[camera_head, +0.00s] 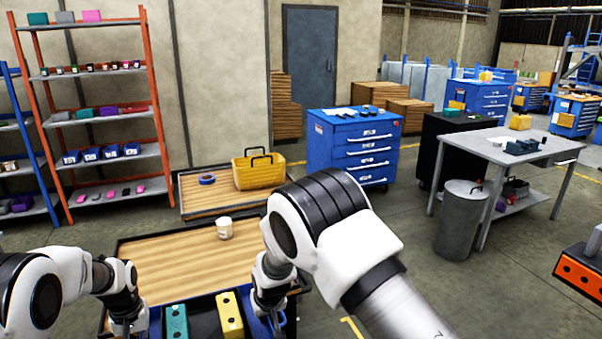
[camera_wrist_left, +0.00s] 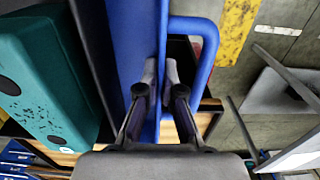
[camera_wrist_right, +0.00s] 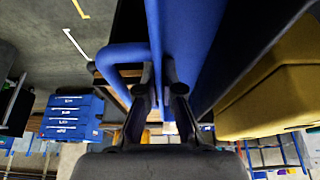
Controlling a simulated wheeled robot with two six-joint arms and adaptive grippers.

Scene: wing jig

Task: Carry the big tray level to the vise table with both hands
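The big tray (camera_head: 205,315) is dark inside with blue sides and handles. It is at the bottom of the head view and holds a teal block (camera_head: 176,322) and a yellow block (camera_head: 229,314). My left gripper (camera_head: 126,326) is at its left end; the left wrist view shows the fingers (camera_wrist_left: 161,85) closed about a blue edge beside the handle loop (camera_wrist_left: 205,50). My right gripper (camera_head: 270,312) is at the right end, its fingers (camera_wrist_right: 159,85) closed about blue there. A grey table (camera_head: 490,148) at right carries a dark blue object (camera_head: 526,146), possibly the vise.
A wood-topped surface (camera_head: 165,265) with a white container (camera_head: 224,228) lies beyond the tray. A pallet-like surface with a yellow bin (camera_head: 258,171) is behind. A grey drum (camera_head: 461,219) stands before the grey table. A blue cabinet (camera_head: 353,150) stands mid-back. Floor at centre right is open.

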